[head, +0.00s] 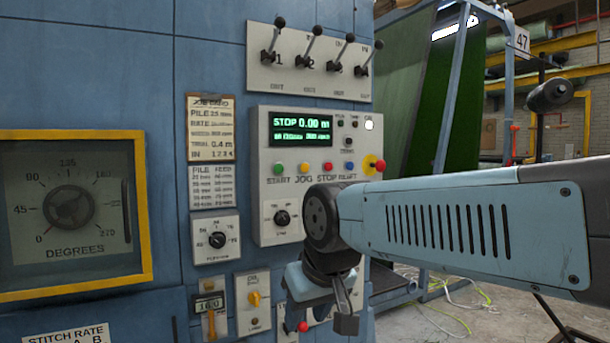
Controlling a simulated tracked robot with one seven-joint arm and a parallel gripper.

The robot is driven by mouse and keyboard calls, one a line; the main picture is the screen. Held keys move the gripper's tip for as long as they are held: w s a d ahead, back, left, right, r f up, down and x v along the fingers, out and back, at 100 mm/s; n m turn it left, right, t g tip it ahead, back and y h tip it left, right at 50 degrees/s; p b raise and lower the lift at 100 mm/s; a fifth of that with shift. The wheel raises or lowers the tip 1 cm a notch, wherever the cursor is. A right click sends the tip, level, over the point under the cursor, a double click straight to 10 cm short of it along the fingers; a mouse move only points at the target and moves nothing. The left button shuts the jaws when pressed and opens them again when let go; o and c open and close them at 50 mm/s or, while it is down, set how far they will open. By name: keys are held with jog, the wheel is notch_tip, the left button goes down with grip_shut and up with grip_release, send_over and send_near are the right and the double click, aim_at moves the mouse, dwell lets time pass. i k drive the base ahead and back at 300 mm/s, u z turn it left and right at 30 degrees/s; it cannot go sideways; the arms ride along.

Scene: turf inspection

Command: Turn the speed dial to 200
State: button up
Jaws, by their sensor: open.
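A small black dial (282,218) sits low on the pale control panel (262,170); its scale is too small to read. Another black dial (217,240) with a white pointer is on a white plate to its left, its label blurred. I cannot tell which one is the speed dial. The green display (301,129) reads STOP 0.00 m, with a blurred second line. My gripper (322,316) is open, points downward below and right of both dials, and appears apart from them. My wrist covers part of the panel's lower right.
A large DEGREES dial (69,210) in a yellow frame is at left. Several levers (311,48) stick out above the panel. A red-yellow knob (375,165) sits near my arm. Switches (254,299) are below. Cables (460,310) lie on the open floor at right.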

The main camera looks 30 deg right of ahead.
aim_at(281, 219)
jog(key=u, duration=0.75)
jog(key=k, duration=1)
jog(key=z, duration=0.75)
jog(key=i, duration=0.5)
